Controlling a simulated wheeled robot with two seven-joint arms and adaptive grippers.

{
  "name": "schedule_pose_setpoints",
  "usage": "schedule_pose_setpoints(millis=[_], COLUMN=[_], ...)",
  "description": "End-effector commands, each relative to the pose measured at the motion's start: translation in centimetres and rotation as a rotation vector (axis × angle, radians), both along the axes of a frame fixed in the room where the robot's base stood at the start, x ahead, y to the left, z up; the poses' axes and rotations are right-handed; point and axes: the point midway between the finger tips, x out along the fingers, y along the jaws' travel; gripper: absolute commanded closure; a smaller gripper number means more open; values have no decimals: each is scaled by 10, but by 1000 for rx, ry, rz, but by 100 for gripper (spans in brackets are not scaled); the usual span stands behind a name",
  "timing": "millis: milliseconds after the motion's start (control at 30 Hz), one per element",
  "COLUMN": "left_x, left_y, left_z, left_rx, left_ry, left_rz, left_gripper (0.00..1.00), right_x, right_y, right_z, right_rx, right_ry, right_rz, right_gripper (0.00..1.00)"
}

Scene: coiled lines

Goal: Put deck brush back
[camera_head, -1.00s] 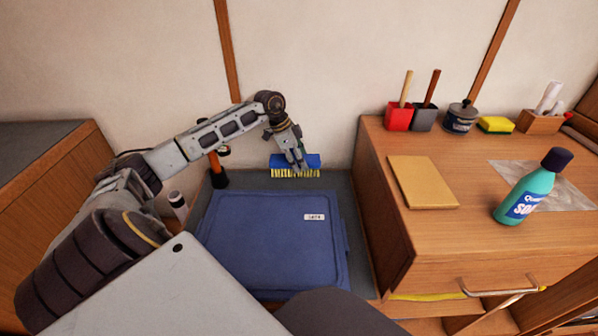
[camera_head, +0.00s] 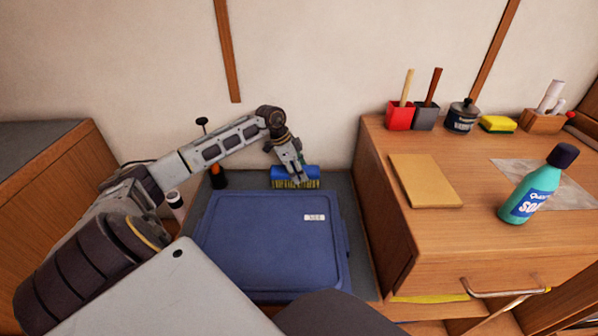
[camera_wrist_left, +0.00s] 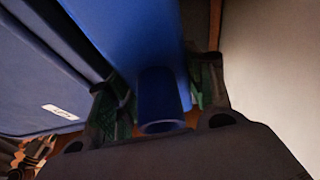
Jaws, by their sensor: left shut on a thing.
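The deck brush (camera_head: 308,173) has a blue block and yellow bristles that point down. It is at the back of the grey surface, behind the blue lidded box, close to the wall. My left gripper (camera_head: 297,178) reaches it from above and is shut on it. In the left wrist view the brush's blue block (camera_wrist_left: 125,35) and its round blue socket (camera_wrist_left: 160,98) lie between the two fingers. Whether the bristles touch the surface below is hard to tell. My right gripper is not in view.
The blue lidded box (camera_head: 265,245) with a white label fills most of the grey surface. An orange and black tool (camera_head: 217,177) and a dark-capped bottle (camera_head: 175,203) stand left of it. The wooden cabinet (camera_head: 400,235) at right holds a green soap bottle (camera_head: 535,190) and a tan board (camera_head: 425,180).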

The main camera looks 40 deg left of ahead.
Motion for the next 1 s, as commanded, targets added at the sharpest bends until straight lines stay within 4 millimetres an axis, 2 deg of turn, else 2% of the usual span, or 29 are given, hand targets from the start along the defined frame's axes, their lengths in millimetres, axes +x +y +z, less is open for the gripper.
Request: schedule_pose_setpoints(millis=[133,167,300,733,1000], left_x=[0,0,0,0,-5], left_y=[0,0,0,0,7], left_z=[-2,-2,-2,0,20], left_rx=[0,0,0,0,2], left_ry=[-1,0,0,0,0], left_rz=[0,0,0,-1,-1], left_gripper=[71,45,27,27,27], right_x=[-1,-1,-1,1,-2], right_y=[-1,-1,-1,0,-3], right_z=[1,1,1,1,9], right_rx=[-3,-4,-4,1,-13], right_ry=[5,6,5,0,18], right_rz=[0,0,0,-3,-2], right_gripper=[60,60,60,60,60])
